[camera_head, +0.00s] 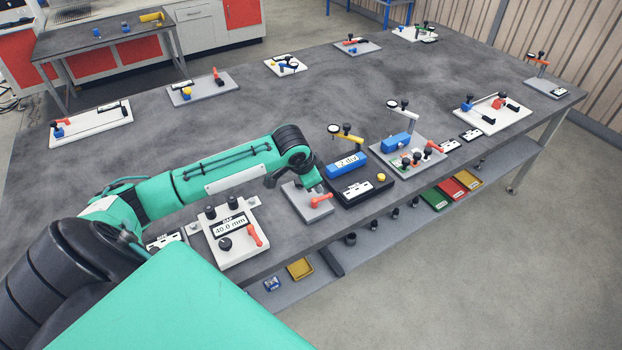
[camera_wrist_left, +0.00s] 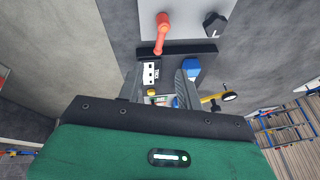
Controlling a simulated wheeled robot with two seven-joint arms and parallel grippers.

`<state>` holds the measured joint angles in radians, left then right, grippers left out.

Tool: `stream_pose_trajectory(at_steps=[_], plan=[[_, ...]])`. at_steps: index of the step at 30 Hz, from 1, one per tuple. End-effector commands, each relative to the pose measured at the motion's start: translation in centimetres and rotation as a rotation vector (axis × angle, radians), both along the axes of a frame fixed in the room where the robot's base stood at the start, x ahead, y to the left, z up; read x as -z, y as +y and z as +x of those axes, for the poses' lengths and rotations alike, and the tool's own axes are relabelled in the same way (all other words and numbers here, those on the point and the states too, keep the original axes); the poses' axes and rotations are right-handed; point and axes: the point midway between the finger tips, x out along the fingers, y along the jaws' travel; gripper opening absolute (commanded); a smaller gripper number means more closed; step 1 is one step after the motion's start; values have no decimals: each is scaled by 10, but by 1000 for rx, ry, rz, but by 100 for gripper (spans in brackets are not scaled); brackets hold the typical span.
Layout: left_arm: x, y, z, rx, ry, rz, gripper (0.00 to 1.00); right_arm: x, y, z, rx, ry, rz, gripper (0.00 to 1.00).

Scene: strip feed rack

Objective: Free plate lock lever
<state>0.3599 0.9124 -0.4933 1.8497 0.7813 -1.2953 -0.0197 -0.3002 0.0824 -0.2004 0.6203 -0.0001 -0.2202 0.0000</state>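A small grey plate (camera_head: 296,205) near the front edge of the bench carries an orange-red lever (camera_head: 321,200). In the left wrist view the plate (camera_wrist_left: 188,12) is at the top, with the lever (camera_wrist_left: 162,35) and a black knob (camera_wrist_left: 214,24). My left gripper (camera_wrist_left: 161,76) is open, its two fingers apart with nothing held between them. In the head view my left wrist hangs just above and behind this plate and hides part of it. I cannot tell whether the fingers touch anything. My right gripper is in neither view.
A white unit (camera_head: 227,255) reading 40.0 mm, with another orange lever, stands left of the plate. A black-based unit with a blue block (camera_head: 346,166) stands close on the right. More fixtures stand along the bench; its middle (camera_head: 240,110) is clear.

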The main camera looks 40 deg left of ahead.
Motion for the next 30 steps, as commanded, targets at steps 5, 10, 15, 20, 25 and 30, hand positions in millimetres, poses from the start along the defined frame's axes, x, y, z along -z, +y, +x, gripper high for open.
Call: stream_pose_trajectory(at_steps=[5, 10, 15, 20, 25, 30], plan=[[-21, 1, -10, 0, -2, 1, 36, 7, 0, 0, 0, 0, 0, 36], [-28, 1, -14, 0, 1, 0, 36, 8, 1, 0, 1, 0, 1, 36], [-29, 1, -14, 0, 1, 0, 36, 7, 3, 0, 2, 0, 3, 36], [-29, 1, -13, 0, 0, 0, 36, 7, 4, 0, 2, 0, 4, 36], [-29, 1, -13, 0, 0, 0, 36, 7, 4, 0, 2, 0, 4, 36], [-28, 1, -13, 0, 0, 0, 36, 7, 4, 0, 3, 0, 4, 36]])
